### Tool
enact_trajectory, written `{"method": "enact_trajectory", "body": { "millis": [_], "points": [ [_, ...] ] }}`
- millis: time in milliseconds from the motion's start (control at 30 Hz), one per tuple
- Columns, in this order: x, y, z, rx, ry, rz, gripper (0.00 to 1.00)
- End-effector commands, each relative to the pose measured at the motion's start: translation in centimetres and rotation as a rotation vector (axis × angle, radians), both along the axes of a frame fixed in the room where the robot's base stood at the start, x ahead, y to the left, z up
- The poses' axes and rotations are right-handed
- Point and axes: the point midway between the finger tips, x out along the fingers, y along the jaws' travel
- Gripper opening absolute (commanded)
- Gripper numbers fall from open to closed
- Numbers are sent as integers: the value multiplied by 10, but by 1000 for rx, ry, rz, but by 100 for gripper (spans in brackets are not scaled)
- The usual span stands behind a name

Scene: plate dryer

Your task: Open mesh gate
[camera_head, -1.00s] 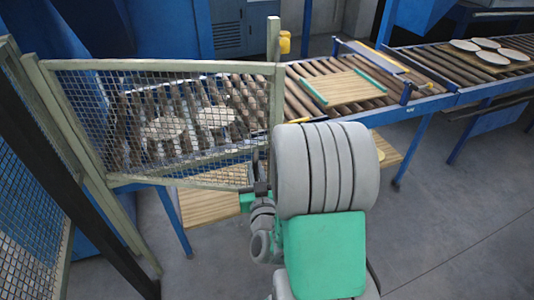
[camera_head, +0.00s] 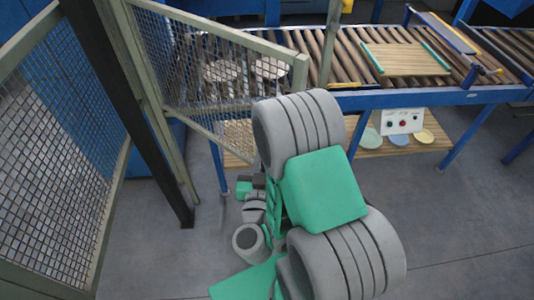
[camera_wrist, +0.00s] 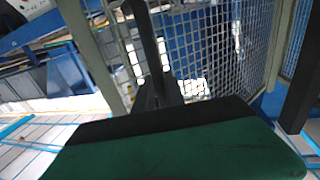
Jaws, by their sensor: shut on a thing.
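The mesh gate (camera_head: 210,75) is a wire panel in a pale olive frame, hinged at the post on its left. It stands partly open, swung out towards me, its free edge apart from the latch post (camera_head: 330,45). My gripper (camera_head: 258,178) is low at the free edge of the gate, shut on its frame; my arm hides part of the contact. In the wrist view, the dark fingers (camera_wrist: 158,85) sit between the frame bar (camera_wrist: 90,50) and the mesh (camera_wrist: 215,45).
Behind the gate runs a blue roller conveyor (camera_head: 440,97) with a wooden board (camera_head: 405,60) and round plates (camera_head: 270,68). A fixed mesh fence (camera_head: 50,150) and a dark post (camera_head: 125,115) stand at the left. The floor (camera_head: 455,200) at the right is clear.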

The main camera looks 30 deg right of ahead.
Motion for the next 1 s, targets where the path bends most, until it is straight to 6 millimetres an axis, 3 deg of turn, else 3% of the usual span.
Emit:
{"method": "enact_trajectory", "body": {
  "millis": [367, 400, 633, 1000],
  "points": [
    [1, 1, 2, 0, -5, -1, 0],
    [1, 1, 2, 0, -5, -1, 17],
    [0, 2, 1, 1, -3, 2, 36],
    [-2, -4, -1, 0, -1, -18, 36]
  ]
}}
